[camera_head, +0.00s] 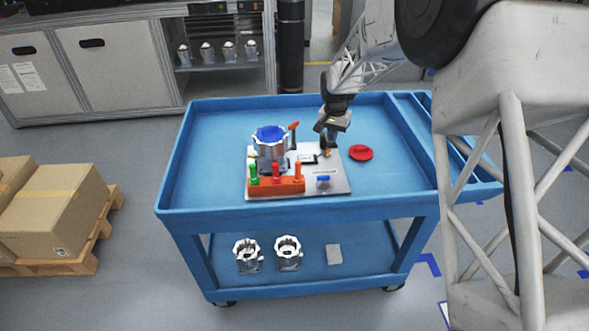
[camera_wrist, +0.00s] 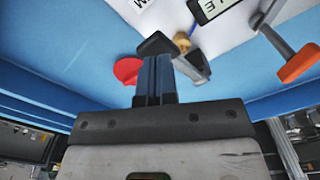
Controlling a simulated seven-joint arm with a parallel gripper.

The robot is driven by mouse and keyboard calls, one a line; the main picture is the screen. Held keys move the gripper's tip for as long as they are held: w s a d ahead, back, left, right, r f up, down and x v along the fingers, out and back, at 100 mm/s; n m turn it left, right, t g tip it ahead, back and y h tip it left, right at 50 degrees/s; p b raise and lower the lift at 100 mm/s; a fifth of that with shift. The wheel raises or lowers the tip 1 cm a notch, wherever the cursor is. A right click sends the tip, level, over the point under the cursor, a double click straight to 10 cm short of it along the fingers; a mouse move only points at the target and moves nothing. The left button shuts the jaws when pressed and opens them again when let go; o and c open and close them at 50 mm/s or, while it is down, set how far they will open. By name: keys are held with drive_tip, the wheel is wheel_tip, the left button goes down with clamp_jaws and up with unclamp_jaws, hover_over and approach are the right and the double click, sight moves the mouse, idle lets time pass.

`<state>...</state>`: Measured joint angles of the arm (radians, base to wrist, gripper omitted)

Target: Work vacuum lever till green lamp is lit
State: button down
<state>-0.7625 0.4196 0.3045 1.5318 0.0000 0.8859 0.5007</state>
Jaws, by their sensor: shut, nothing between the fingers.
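A light fixture plate (camera_head: 338,180) lies on the blue cart and carries a metal housing (camera_head: 270,150) with a blue top. An orange-handled lever (camera_head: 294,126) stands tilted just right of the housing; its orange handle (camera_wrist: 298,64) and grey rod show at the right of the wrist view. My gripper (camera_head: 329,138) is shut and empty, pointing down over the plate's back right corner, close to a brass fitting (camera_head: 327,152). In the wrist view, the fingertips (camera_wrist: 174,58) are near this fitting (camera_wrist: 183,43); contact cannot be told. I cannot make out a lit green lamp.
An orange block (camera_head: 290,187) with green, red and orange upright pieces stands at the plate's front, left of a small blue part (camera_head: 323,180). A red disc (camera_head: 360,153) lies right of the plate. The cart top (camera_head: 215,135) is clear at left.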

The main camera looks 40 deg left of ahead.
sight(331, 148)
drive_tip(key=shift+f, duration=2.85)
drive_tip(key=shift+r, duration=3.4)
drive_tip(key=shift+f, duration=0.45)
drive_tip(key=shift+f, duration=0.35)
